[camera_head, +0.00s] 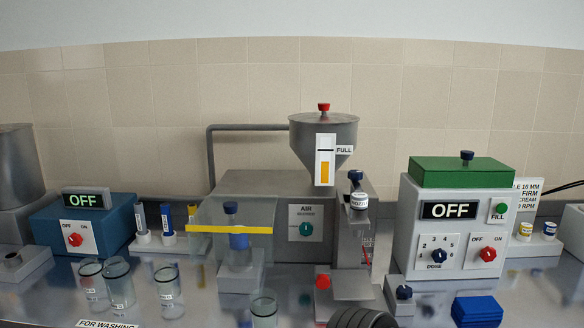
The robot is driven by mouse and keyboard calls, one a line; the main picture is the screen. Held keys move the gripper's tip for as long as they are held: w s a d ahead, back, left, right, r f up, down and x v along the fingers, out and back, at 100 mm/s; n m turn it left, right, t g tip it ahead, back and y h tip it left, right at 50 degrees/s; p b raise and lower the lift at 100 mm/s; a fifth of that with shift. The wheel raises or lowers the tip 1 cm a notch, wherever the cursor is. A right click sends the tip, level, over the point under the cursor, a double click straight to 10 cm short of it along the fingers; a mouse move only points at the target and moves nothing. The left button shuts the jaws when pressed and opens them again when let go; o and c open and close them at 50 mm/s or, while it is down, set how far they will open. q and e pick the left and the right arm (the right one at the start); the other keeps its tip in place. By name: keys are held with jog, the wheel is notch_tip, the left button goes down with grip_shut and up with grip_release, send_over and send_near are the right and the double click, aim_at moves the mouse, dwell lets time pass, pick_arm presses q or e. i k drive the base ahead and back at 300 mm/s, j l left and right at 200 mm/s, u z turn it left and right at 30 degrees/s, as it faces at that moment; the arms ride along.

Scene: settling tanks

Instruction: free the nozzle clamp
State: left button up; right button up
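The filling machine (264,190) stands in the middle with a grey hopper (350,134) on it, marked FULL and topped by a red knob. At its right front is a black knob (355,176) above a small white labelled part (359,201), seemingly the nozzle and its clamp. The label is too small to read surely, and I cannot tell whether the clamp is tight. Below it is a grey block with a red button (322,282).
A clear guard with a yellow bar (229,229) covers a blue-capped tube. Glass jars (118,284) stand front left. A blue box (85,222) and a green-topped box (450,226) both read OFF. A dark ribbed thing (361,318) is at the bottom edge; a blue block (477,310) lies right.

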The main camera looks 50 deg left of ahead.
aim_at(355, 176)
jog(key=k+j, duration=0.2)
jog(key=j, duration=0.2)
jog(key=k+j, duration=0.45)
jog(key=j, duration=0.3)
